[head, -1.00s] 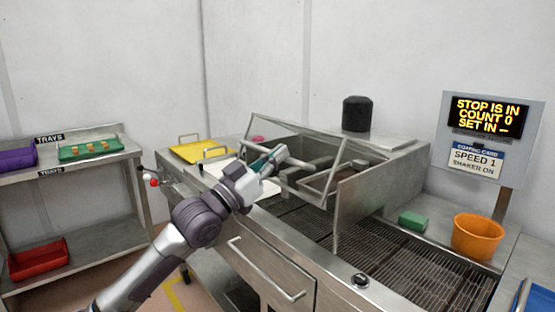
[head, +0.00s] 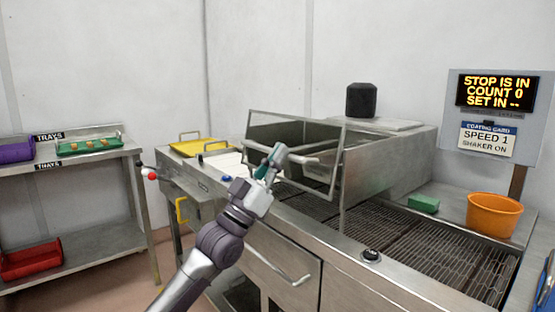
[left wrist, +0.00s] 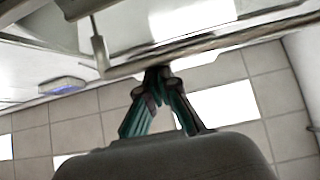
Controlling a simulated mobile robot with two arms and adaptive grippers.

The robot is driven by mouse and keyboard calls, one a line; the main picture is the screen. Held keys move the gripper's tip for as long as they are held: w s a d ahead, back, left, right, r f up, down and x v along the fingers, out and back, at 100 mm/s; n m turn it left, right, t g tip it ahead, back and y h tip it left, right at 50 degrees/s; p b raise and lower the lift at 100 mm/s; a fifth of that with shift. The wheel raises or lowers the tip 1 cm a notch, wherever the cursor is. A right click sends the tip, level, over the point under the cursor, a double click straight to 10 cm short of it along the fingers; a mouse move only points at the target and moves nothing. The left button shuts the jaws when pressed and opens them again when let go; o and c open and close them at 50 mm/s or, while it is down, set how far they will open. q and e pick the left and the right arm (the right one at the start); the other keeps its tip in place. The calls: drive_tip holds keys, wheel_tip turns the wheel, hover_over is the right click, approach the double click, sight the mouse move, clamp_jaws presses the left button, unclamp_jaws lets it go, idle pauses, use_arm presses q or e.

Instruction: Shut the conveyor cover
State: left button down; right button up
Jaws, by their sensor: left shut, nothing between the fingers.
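The conveyor cover (head: 252,132) is a clear panel in a grey metal frame, standing tilted up over the belt, with a pale handle bar (head: 306,160) across its front. A gap shows between its lower edge and the belt (head: 385,232). My left gripper (head: 274,158) is shut and empty at the left end of the handle bar; I cannot tell whether it touches. In the left wrist view the closed fingertips (left wrist: 158,74) lie against or just below a long metal edge. My right gripper is not in view.
A black knob (head: 371,256) sits on the front rail. A sign reads "STOP IS IN COUNT 0". A tray shelf (head: 85,158) stands left. A black cylinder (head: 360,100) stands behind.

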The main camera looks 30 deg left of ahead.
sight(280, 178)
use_arm(q)
wheel_tip(280, 178, down, 7)
drive_tip(key=w+b, duration=0.1)
drive_tip(key=b, duration=0.1)
drive_tip(key=shift+d+b, duration=0.3)
drive_tip(key=shift+b, duration=0.1)
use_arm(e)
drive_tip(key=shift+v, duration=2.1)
